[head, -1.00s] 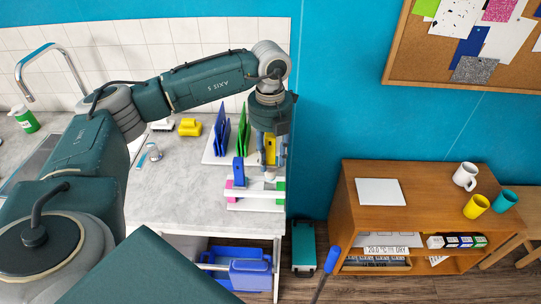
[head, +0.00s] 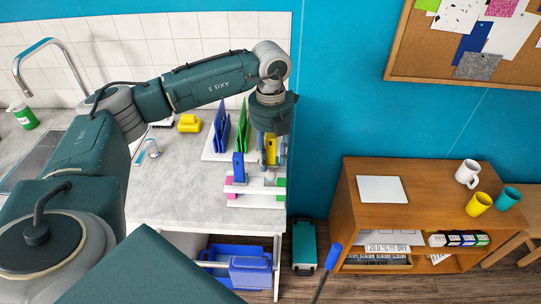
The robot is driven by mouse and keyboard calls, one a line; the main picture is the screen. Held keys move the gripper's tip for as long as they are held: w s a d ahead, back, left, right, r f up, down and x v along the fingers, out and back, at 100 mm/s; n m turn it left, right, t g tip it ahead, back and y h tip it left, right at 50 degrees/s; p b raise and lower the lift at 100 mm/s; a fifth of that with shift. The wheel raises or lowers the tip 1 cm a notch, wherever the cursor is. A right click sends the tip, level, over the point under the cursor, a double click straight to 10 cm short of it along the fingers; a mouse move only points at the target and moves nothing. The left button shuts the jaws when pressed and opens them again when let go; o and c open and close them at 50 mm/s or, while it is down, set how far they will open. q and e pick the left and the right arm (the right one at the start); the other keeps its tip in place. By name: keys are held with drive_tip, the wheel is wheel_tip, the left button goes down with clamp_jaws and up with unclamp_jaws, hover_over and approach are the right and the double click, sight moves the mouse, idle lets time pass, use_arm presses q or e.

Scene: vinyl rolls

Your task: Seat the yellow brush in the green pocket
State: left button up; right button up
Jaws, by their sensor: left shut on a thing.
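The yellow brush (head: 270,149) is upright between the fingers of my left gripper (head: 271,161), which is shut on it and points down at the counter's right end. It is over a white rack (head: 250,188) that carries a pink marking (head: 229,187) at left and a green one (head: 281,187) at right, at the green pocket. The brush's lower end and the pocket's opening are too small and covered to tell whether they touch. A blue brush (head: 238,167) stands upright in the rack, left of the yellow one. My right gripper is not in view.
Blue boards (head: 221,129) and green boards (head: 243,128) stand in a white holder just behind the rack. A yellow object (head: 189,123) lies farther left. The counter (head: 175,195) left of the rack is clear. A wooden shelf (head: 348,207) stands at right.

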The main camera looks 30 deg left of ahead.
sight(271, 175)
use_arm(q)
drive_tip(key=shift+f, duration=0.2)
idle(0.4)
drive_tip(key=shift+f+b, duration=0.8)
drive_tip(key=shift+f, duration=0.15)
drive_tip(key=shift+f, duration=0.15)
drive_tip(key=shift+f+b, duration=0.8)
drive_tip(key=shift+f, duration=0.15)
drive_tip(key=shift+f+b, duration=1.1)
drive_tip(key=shift+f, duration=0.4)
drive_tip(key=shift+f, duration=0.15)
